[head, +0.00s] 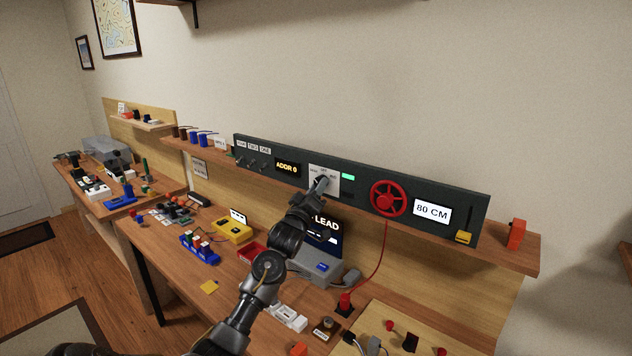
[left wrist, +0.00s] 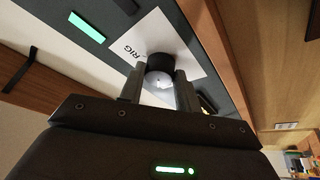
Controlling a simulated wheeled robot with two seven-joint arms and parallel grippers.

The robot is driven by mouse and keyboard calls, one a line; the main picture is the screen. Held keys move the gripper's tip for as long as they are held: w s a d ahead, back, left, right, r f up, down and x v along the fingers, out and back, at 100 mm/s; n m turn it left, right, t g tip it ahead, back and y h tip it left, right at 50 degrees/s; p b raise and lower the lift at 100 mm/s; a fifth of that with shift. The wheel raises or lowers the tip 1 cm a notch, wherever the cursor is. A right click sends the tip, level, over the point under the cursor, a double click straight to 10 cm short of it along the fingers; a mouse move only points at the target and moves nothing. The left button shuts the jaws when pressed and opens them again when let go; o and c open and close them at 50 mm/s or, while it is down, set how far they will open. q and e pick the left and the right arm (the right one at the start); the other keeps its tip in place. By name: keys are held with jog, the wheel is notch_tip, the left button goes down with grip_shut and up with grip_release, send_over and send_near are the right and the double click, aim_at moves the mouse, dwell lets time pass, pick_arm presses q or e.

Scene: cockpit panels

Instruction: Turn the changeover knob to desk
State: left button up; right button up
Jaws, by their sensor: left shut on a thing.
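The changeover knob sits on a white label plate (head: 332,174) in the middle of the dark panel (head: 360,190). In the left wrist view the knob (left wrist: 162,66) is a dark round knob with a pale face, and the label plate (left wrist: 184,38) behind it shows the letters "RIG". My left gripper (left wrist: 160,88) is shut on the knob, with one finger on each side of it. In the head view my left gripper (head: 321,186) covers most of the knob, so its pointing direction is hard to tell. My right gripper is not in view.
A green light (head: 348,176) shows beside the plate. A red handwheel (head: 388,198) and an "80 CM" display (head: 432,211) are to the right. An "ADDR 0" display (head: 287,168) and small switches (head: 253,163) are to the left. The desk (head: 190,275) below holds many small objects.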

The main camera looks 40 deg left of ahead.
pick_arm(q)
jog(key=shift+r+n+g+y+p, duration=0.15)
jog(key=shift+n+g+y+p, duration=0.25)
jog(key=shift+n+y+p, duration=0.65)
jog(key=shift+n+h, duration=0.35)
jog(key=o, duration=1)
jog(key=shift+s+d+b, duration=0.1)
jog(key=shift+b, duration=0.25)
jog(key=shift+b+v, duration=1.9)
jog(key=shift+v, duration=3.4)
